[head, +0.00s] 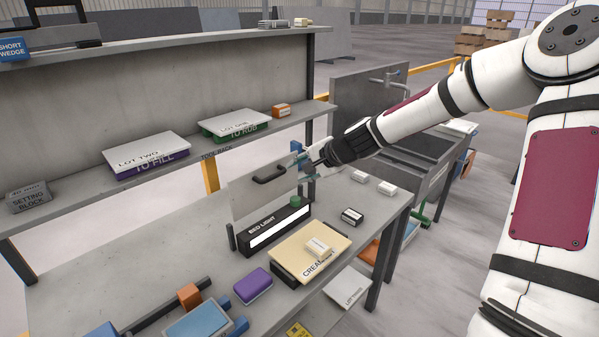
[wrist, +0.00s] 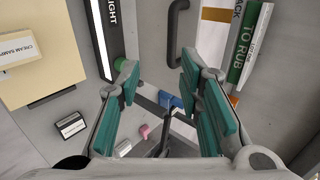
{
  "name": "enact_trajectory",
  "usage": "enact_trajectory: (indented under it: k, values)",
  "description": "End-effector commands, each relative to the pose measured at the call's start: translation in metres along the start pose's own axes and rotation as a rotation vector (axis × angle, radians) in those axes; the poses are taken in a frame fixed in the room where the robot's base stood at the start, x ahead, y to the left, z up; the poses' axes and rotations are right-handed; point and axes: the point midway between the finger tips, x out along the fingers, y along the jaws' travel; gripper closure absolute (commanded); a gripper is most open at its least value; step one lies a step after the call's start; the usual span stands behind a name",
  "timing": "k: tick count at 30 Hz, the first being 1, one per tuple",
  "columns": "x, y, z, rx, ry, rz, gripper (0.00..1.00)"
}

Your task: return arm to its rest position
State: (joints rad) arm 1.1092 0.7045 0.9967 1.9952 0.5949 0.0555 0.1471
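My white arm reaches in from the right of the head view, out over the bench. My gripper (head: 308,162) is at its end, close to the right side of a grey upright panel with a dark handle (head: 269,173). In the wrist view my gripper (wrist: 160,85) has its two green-padded fingers spread apart with nothing held between them. The dark handle (wrist: 174,30) also shows there, beyond the fingertips. I cannot tell whether the gripper touches the panel.
A black bed light (head: 276,231) stands before the panel. A cream sample board (head: 310,255), a purple block (head: 252,286) and small boxes lie on the bench (head: 205,262). A rack shelf (head: 80,177) carries labelled trays. A sink (head: 400,155) stands behind my gripper.

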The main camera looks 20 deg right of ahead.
Motion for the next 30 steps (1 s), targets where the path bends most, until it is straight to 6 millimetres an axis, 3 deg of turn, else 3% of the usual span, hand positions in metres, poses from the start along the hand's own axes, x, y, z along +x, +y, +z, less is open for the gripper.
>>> enact_trajectory:
  k: [11, 17, 23, 30]
  values:
    - [0.0, 0.0, 0.005, -0.021, -0.005, 0.01, 0.67]
    - [-0.009, 0.002, 0.05, -0.223, -0.046, 0.107, 0.67]
    - [-0.042, 0.01, 0.102, -0.503, -0.087, 0.246, 0.67]
    - [-0.104, 0.017, 0.146, -0.777, -0.1, 0.382, 0.67]
